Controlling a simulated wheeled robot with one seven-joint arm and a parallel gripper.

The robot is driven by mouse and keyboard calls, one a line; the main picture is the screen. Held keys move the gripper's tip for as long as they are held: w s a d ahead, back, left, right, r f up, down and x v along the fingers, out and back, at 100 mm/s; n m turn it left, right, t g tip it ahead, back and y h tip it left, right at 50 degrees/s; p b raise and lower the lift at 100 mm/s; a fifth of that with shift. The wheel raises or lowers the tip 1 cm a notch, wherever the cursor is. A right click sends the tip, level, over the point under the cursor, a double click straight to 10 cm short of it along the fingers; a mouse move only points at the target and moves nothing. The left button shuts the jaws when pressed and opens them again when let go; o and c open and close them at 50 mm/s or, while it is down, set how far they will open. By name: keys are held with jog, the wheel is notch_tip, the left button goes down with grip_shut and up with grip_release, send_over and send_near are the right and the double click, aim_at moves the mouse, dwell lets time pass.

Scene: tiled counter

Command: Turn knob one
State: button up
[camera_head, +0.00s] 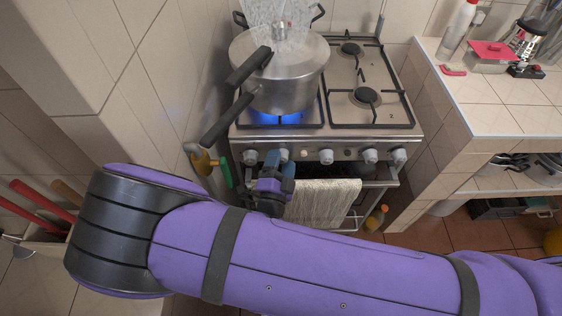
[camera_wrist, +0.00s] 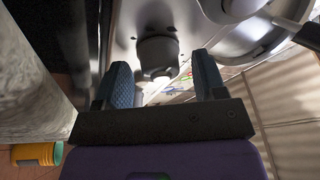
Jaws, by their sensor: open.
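The stove (camera_head: 340,142) has a row of several grey knobs on its front panel. The far-left knob (camera_head: 250,157) is in clear view, left of my gripper (camera_head: 280,161). The second knob from the left (camera_head: 284,154) is just beyond my blue fingertips and partly hidden by them. In the wrist view, a dark knob (camera_wrist: 158,56) stands ahead, lined up between the spread fingers of my gripper (camera_wrist: 163,72). I cannot tell whether the fingers touch it. My gripper is open and holds nothing. The frames do not show which knob is knob one.
A steaming metal pot (camera_head: 285,75) sits over a blue flame (camera_head: 270,118) on the left burner. Its long dark handles reach toward the front left. A towel (camera_head: 322,202) hangs on the oven rail beside my gripper. A tiled counter (camera_head: 505,105) stands to the right.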

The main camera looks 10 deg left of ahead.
jog(key=shift+c, duration=0.2)
jog(key=c, duration=0.9)
jog(key=shift+m, duration=0.4)
jog(key=m+g+h, duration=0.1)
jog(key=m, duration=0.6)
jog(key=m+g, duration=0.1)
jog(key=m, duration=0.1)
jog(key=shift+r+m+g+h, duration=0.1)
jog(key=shift+m+g+h, duration=0.2)
jog(key=m+g, duration=0.1)
jog(key=m, duration=0.3)
jog(key=shift+m+g+y, duration=0.6)
jog(key=shift+m+y, duration=0.1)
jog(key=shift+m, duration=0.8)
